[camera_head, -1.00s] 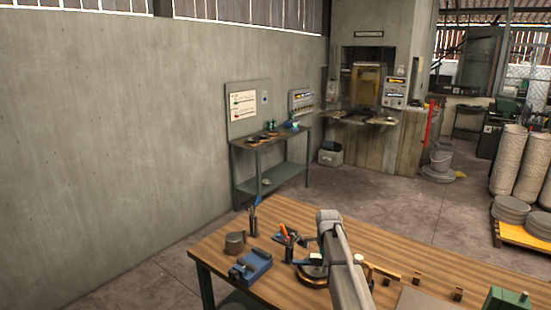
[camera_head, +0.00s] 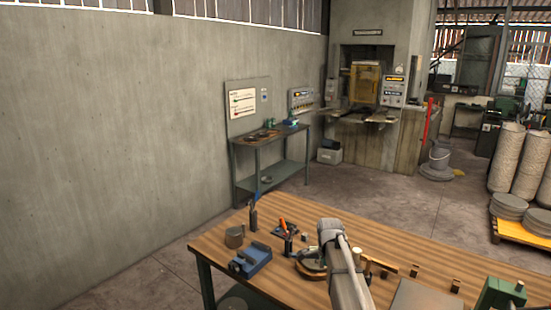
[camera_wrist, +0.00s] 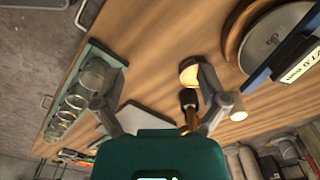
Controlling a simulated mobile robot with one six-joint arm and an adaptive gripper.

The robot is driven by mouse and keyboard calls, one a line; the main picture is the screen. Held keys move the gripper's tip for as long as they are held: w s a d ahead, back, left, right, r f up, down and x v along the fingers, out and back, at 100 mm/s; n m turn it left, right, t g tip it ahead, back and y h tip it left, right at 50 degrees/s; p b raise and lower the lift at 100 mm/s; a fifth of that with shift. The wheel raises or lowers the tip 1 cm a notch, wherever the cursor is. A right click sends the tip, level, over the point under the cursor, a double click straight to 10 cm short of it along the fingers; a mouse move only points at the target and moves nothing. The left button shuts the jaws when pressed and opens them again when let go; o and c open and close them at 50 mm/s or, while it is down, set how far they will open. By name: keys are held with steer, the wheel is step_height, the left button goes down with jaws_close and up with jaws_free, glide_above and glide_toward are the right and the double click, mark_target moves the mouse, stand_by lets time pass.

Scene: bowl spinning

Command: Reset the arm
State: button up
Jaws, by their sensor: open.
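My gripper (camera_wrist: 162,75) is open, its two fingers spread wide above the wooden workbench (camera_wrist: 150,45) in the wrist view. A dark-headed tool with a wooden handle (camera_wrist: 188,102) and a round wood-coloured piece (camera_wrist: 189,73) show just inside the right finger. How far below the finger they lie I cannot tell. In the head view my arm reaches over the bench (camera_head: 215,250), and my gripper cannot be made out there. A round dish-like item (camera_head: 308,264) sits just left of the arm.
In the wrist view, a tray of glass jars (camera_wrist: 65,115) lies left and a round metal disc (camera_wrist: 275,40) right. A green machine (camera_head: 500,294) is at right.

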steer(key=s+f+n+b, duration=0.4)
steer(key=s+n, duration=0.4)
steer(key=s, duration=0.4)
steer(key=s+f+n+b, duration=0.4)
steer(key=s+n, duration=0.4)
steer(key=s, duration=0.4)
steer(key=shift+a, duration=0.15)
steer(key=shift+s+f, duration=0.1)
stand_by(1.2)
